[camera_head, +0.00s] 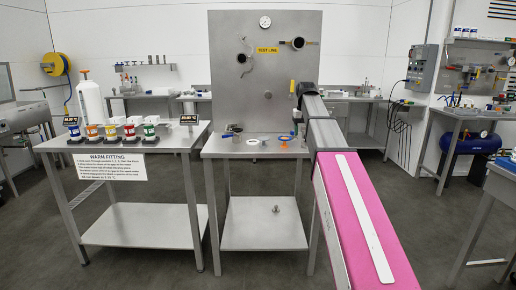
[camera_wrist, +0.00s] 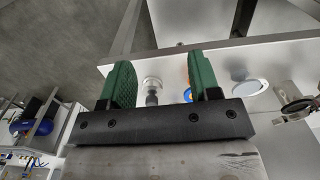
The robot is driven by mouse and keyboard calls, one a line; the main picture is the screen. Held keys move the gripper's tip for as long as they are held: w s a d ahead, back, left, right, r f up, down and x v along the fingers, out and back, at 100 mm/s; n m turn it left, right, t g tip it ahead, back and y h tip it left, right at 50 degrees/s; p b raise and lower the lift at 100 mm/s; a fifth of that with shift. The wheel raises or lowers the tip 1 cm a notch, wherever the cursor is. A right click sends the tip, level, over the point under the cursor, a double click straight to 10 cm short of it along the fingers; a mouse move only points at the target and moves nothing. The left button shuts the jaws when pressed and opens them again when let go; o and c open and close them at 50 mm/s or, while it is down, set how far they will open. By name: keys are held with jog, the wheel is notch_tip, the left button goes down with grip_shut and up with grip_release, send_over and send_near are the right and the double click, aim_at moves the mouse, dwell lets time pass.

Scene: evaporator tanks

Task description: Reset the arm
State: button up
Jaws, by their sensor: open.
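My arm reaches forward over the middle bench (camera_head: 232,150), in front of the steel test panel (camera_head: 225,75). My gripper (camera_wrist: 160,84) shows in the wrist view with its two green fingers apart and nothing held between them. In the head view the fingers are not clearly seen behind my arm. Beyond the fingers, a small clear and dark fitting (camera_wrist: 152,90) and a blue ring (camera_wrist: 189,92) appear on the bench below, apart from the fingers.
A left bench (camera_head: 165,145) holds several coloured cups (camera_head: 111,132) and a "WARM FITTING" sign (camera_head: 111,167). The panel carries a gauge (camera_head: 265,22) and a bent fitting (camera_head: 297,43). A right bench (camera_head: 455,113) stands over a blue tank (camera_head: 472,143). Floor between benches is clear.

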jog(key=s+f, duration=0.5)
jog(key=f, duration=0.8)
jog(key=s+f, duration=0.6)
jog(key=f, duration=0.6)
jog(key=s+f, duration=1.6)
jog(key=f, duration=0.1)
jog(key=shift+s+a+f, duration=0.15)
jog(key=shift+a+f, duration=0.15)
jog(key=shift+a, duration=0.1)
